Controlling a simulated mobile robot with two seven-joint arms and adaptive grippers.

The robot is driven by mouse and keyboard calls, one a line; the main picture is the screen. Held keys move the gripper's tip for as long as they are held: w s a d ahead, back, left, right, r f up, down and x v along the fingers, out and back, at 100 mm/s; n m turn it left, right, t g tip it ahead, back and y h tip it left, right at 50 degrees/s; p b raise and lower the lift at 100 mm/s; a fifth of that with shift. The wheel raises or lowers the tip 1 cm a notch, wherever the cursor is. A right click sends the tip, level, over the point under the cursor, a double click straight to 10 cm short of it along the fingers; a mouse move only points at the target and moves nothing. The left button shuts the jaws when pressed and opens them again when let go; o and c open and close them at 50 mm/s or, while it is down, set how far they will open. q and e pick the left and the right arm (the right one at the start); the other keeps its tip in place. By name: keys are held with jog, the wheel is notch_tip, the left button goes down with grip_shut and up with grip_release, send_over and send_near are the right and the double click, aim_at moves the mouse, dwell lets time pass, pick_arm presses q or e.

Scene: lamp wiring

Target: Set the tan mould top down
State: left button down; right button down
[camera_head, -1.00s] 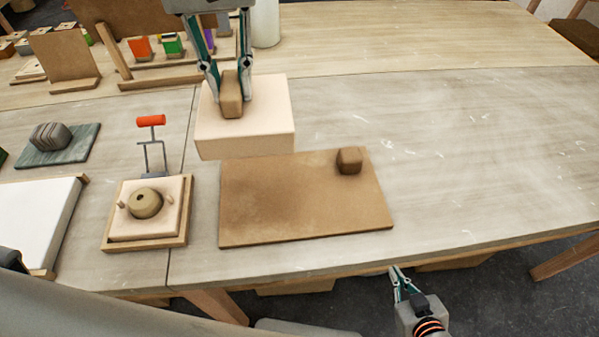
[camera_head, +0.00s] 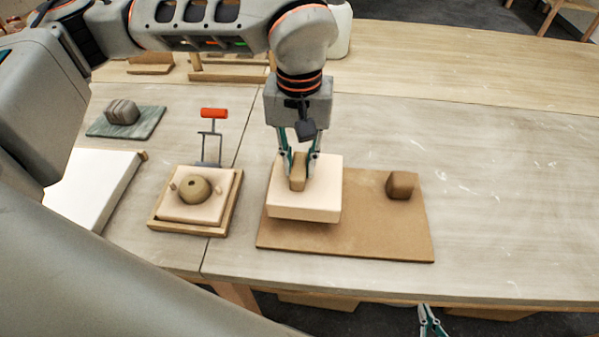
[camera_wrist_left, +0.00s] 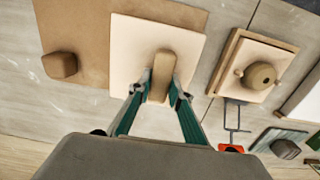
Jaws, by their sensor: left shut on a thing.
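The tan mould top is a pale square block (camera_head: 305,206) with a brown handle (camera_head: 298,172) on its upper face. My left gripper (camera_head: 299,168) is shut on that handle from above. The block looks level and overlaps the left back part of the brown board (camera_head: 350,240); I cannot tell whether it touches. In the left wrist view the handle (camera_wrist_left: 161,75) is between the fingertips and the pale block (camera_wrist_left: 190,45) covers part of the board. My right gripper (camera_head: 430,322) is partly in view at the bottom edge, beyond the table front; its opening is unclear.
A brown clay lump (camera_head: 401,185) sits on the board's right side. Left of the board, a pale mould half with pegs and a round clay piece (camera_head: 193,190) sits in a wooden tray (camera_head: 160,222). A red-handled tool (camera_head: 213,114) lies behind it. The table's right side is clear.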

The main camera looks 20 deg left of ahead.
pick_arm(q)
jog(key=shift+f, duration=1.8)
jog(key=shift+f, duration=0.2)
jog(key=c, duration=1.8)
grip_release()
jog(key=shift+c, duration=0.2)
notch_tip(320, 180, up, 12)
jog(key=shift+r, duration=0.15)
